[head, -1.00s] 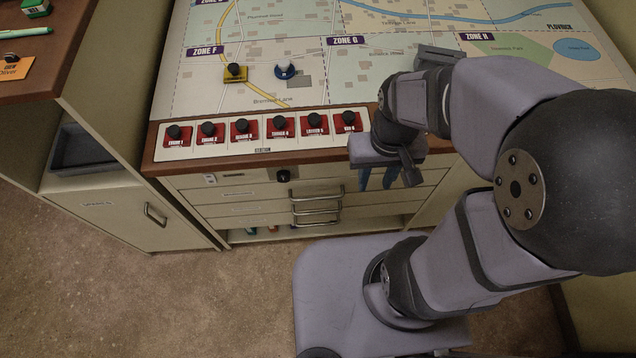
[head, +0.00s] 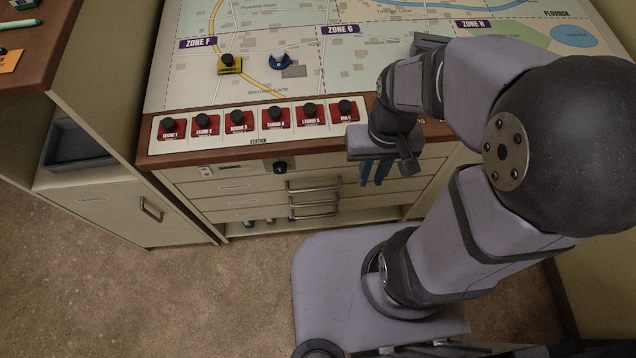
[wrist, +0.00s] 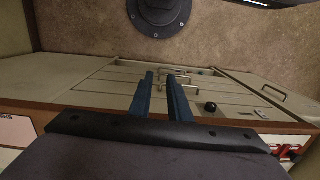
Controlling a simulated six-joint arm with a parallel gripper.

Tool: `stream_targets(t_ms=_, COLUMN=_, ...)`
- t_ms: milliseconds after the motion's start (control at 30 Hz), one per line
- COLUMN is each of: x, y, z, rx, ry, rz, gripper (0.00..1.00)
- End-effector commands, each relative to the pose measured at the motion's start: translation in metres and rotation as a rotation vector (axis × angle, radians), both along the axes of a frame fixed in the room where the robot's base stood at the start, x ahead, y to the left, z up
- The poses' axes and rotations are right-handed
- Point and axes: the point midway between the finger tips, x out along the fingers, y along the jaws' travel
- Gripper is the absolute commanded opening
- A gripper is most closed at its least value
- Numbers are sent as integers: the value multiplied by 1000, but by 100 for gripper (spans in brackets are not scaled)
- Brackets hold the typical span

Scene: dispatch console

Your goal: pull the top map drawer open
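The map drawers sit in the cream cabinet under the map table. The top map drawer (head: 235,187) has a metal bar handle (head: 314,186) and looks shut, with similar handles close below it. My gripper (head: 375,174) hangs in front of the cabinet's upper part, to the right of the handles and apart from them. Its two blue fingers point down in the head view. In the wrist view my gripper (wrist: 162,78) shows a clear gap between the fingers, with nothing held. Drawer fronts show beyond the fingers there; I cannot tell which handle is nearest.
A black knob (head: 280,167) sits on the panel above the drawers; it also shows in the wrist view (wrist: 210,106). The wooden table edge (head: 220,153) with several red buttons overhangs the front. A side cabinet (head: 105,212) stands at left.

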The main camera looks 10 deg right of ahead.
Motion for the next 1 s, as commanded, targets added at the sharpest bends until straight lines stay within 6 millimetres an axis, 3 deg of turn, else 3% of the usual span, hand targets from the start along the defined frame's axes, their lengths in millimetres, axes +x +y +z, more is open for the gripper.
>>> stream_targets(t_ms=33, x=-4, y=0, z=-20, rx=22, ry=36, rz=-22, gripper=17)
stream_targets(t_ms=267, x=-25, y=18, z=-100, rx=239, ry=249, rz=-161, gripper=17)
stream_targets(t_ms=433, x=-23, y=41, z=-157, rx=504, ry=366, rz=-299, gripper=17)
stream_targets(t_ms=667, x=14, y=57, z=-223, rx=905, ry=368, rz=-500, gripper=17)
stream_targets(t_ms=800, x=45, y=50, z=-255, rx=1113, ry=288, rz=-616, gripper=17)
stream_targets(t_ms=1000, x=77, y=32, z=-282, rx=1285, ry=163, rz=-726, gripper=17)
